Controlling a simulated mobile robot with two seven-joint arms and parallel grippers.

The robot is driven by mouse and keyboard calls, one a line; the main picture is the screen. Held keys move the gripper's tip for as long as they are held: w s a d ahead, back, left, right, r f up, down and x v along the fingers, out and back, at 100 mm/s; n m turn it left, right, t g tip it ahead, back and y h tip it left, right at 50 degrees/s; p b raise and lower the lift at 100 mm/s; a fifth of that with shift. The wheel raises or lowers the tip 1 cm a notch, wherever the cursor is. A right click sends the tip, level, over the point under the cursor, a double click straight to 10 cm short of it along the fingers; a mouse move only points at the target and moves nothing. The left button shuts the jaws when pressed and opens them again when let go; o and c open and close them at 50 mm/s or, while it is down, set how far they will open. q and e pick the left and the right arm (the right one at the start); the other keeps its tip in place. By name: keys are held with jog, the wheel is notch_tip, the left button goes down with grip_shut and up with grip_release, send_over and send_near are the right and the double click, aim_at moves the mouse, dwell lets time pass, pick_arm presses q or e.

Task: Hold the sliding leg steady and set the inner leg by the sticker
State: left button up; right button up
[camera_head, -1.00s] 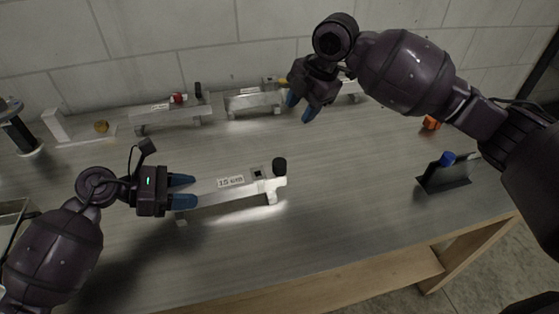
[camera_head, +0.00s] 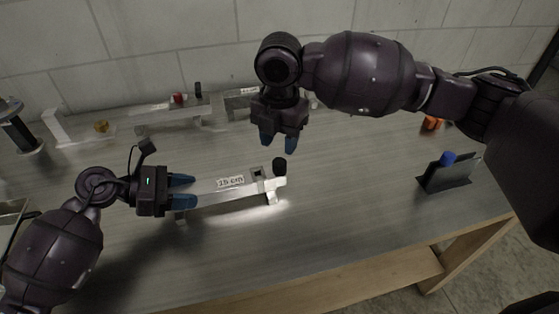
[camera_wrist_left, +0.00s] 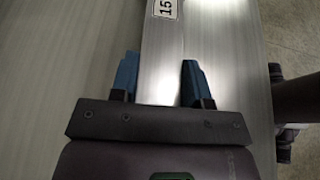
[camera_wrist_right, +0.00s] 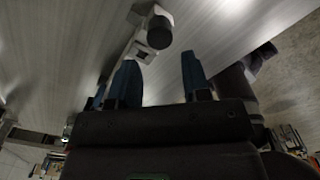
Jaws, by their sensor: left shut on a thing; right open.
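The aluminium sliding leg (camera_head: 215,196) lies on the table with a "15 cm" sticker (camera_head: 230,182), a square opening and a black knob (camera_head: 279,166) at its right end. My left gripper (camera_head: 182,191) is shut on the leg's left end; the left wrist view shows the leg (camera_wrist_left: 161,80) between the blue fingers (camera_wrist_left: 160,80). My right gripper (camera_head: 278,142) is open and empty, pointing down above and just behind the knob. The right wrist view shows the knob (camera_wrist_right: 159,32) and the leg's end ahead of the open fingers (camera_wrist_right: 158,75). Any separate inner leg is hard to make out.
Behind stand other aluminium leg assemblies, one with a red knob (camera_head: 179,99), partly hidden by my right arm. A dark holder (camera_head: 444,176) with a blue-topped item stands at right, an orange object (camera_head: 432,123) behind it. The front right table is clear.

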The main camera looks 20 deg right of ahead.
aim_at(280, 162)
notch_tip(280, 162, down, 6)
jog(key=shift+f, duration=0.25)
jog(key=shift+c, duration=0.2)
grip_shut()
